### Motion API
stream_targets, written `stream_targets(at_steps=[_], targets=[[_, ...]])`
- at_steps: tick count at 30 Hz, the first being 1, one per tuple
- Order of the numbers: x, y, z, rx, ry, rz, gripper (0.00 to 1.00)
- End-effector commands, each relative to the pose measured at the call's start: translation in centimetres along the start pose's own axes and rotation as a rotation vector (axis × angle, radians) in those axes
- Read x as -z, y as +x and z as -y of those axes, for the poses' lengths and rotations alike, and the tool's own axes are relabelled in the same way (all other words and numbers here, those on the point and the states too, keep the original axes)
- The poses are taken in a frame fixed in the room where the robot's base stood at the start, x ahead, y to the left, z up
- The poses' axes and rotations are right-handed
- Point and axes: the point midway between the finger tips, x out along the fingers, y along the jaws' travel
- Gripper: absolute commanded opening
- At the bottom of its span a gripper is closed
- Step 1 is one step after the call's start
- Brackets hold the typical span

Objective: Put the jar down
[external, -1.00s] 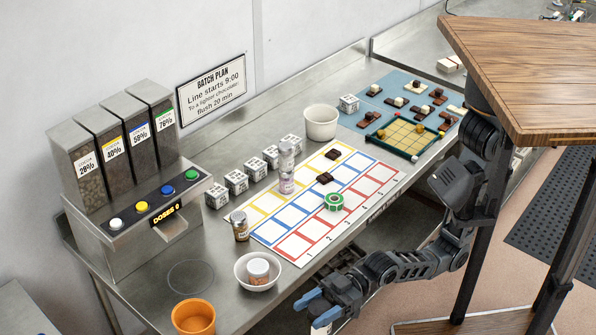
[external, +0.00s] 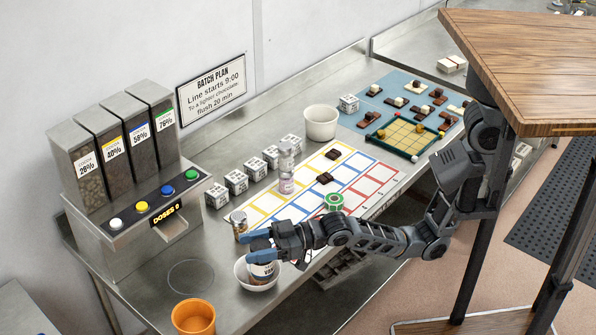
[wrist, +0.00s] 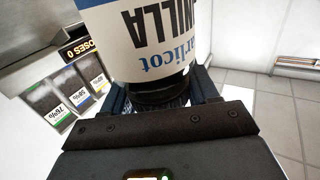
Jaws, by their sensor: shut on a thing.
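My gripper (external: 262,242), with blue fingertips, is shut on a jar (external: 264,271) with a white label and dark blue lettering. In the wrist view the jar (wrist: 150,42) fills the space between the fingers, its label reading "VANILLA" upside down. In the external view the jar overlaps the white bowl (external: 241,277) near the front of the steel bench. I cannot tell whether it touches the bowl or hangs above it. The bowl's contents are mostly hidden by the jar and gripper.
A small brown jar (external: 239,224) stands just behind my gripper. An orange cup (external: 194,316) is at the front. The bench around the drawn circle (external: 190,276) is clear.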

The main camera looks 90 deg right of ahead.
Motion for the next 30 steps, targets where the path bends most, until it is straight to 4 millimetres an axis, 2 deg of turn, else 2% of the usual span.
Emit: stream_targets(at_steps=[11,14,20,24,30], targets=[[0.7,1.0,-8.7,-0.143,0.000,-0.001,0.19],[0.9,1.1,-12.1,-0.197,0.000,-0.001,0.19],[1.1,0.0,-20.8,-0.337,0.000,-0.001,0.19],[0.8,-1.6,-26.4,-0.433,-0.001,0.000,0.19],[-0.7,-4.7,-32.9,-0.549,-0.001,0.002,0.19]])
